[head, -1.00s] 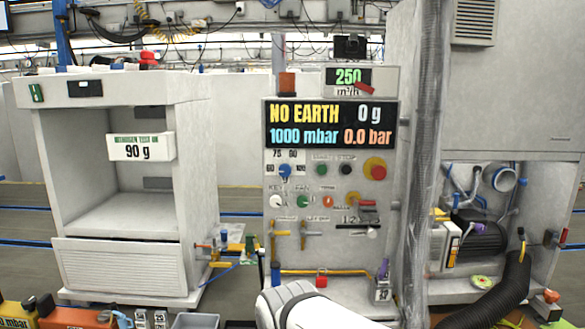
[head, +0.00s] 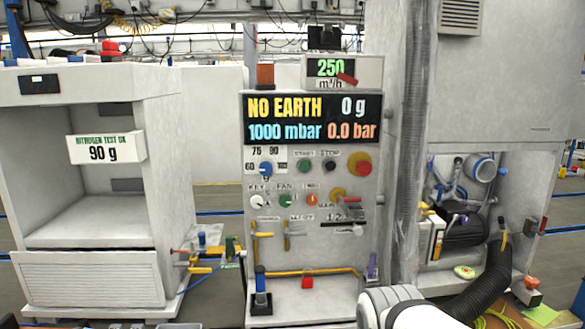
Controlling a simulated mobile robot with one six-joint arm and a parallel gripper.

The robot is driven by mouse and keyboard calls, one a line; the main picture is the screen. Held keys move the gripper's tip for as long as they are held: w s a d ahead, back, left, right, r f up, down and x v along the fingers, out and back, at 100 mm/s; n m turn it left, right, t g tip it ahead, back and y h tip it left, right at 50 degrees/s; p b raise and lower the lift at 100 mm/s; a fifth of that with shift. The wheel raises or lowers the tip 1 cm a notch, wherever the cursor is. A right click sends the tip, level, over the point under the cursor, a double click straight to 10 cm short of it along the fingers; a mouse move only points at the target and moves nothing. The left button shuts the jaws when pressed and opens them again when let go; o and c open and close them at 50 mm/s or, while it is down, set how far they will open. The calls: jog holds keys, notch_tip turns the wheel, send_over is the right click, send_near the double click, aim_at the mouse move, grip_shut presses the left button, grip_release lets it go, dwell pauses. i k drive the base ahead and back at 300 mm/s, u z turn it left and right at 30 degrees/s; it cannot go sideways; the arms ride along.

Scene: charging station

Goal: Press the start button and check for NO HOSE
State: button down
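The control panel (head: 225,195) stands in the middle of the head view. Its display (head: 311,119) reads NO EARTH, 0 g, 1000 mbar and 0.0 bar; NO HOSE does not show on it. A green button (head: 304,166) sits under a small label that seems to read START. A black button (head: 330,165) is to its right, under a label that seems to read STOP. Nothing covers either button. My gripper is not in view. Only a white rounded part of my arm shows at the bottom edge, right of the panel's lower shelf.
A red emergency button (head: 360,164) on yellow is right of the black button. Several knobs and yellow valve handles sit below. A grey column (head: 409,140) stands right of the panel, with a black hose (head: 487,285) beyond it. An open white cabinet (head: 90,290) stands left.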

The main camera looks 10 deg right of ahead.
aim_at(305, 166)
jog(key=u, duration=0.05)
jog(key=i, duration=1)
jog(key=z, duration=0.05)
